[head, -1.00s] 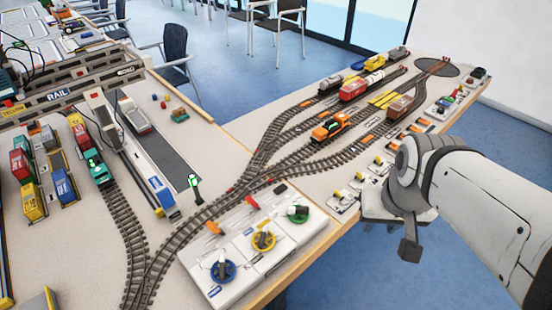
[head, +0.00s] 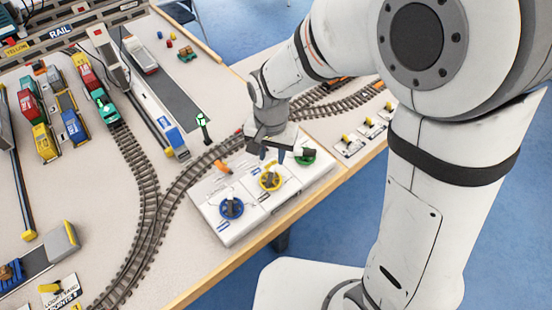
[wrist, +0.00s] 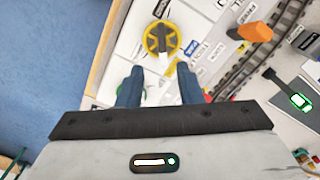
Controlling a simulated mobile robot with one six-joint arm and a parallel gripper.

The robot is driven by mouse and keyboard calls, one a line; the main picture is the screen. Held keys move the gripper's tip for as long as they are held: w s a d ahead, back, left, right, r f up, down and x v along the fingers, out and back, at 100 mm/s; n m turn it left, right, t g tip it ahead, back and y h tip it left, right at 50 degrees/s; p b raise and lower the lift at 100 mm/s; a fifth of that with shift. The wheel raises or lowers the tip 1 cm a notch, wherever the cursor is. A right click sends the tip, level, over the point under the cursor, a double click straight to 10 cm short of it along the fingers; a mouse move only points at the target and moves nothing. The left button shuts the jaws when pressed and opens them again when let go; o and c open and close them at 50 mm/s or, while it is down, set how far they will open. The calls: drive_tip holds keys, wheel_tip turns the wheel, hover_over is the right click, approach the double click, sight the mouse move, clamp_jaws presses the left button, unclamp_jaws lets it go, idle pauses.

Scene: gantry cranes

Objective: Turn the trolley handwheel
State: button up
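A white control box (head: 222,236) carries three handwheels: blue (head: 231,207) at left, yellow (head: 270,178) in the middle and green (head: 304,157) at right. My gripper (head: 272,154) hangs over the box near the yellow and green wheels. In the wrist view my gripper (wrist: 159,82) is open, its two blue-grey fingers apart with nothing held. The green wheel is mostly hidden under it there.
An orange lever (head: 222,167) stands on the box behind the wheels. Curved track (head: 178,195) runs just behind the box, with a small green-lit signal (head: 203,125) beyond. The table's wooden edge (head: 245,253) is close in front. Toy trucks (head: 43,142) stand at left.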

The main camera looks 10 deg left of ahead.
sight(270, 175)
drive_tip(key=shift+s+a+f, duration=0.1)
drive_tip(key=shift+a+f, duration=0.15)
drive_tip(key=shift+f, duration=0.2)
wheel_tip(270, 175, down, 7)
drive_tip(key=shift+f, duration=0.15)
drive_tip(key=shift+c, duration=0.5)
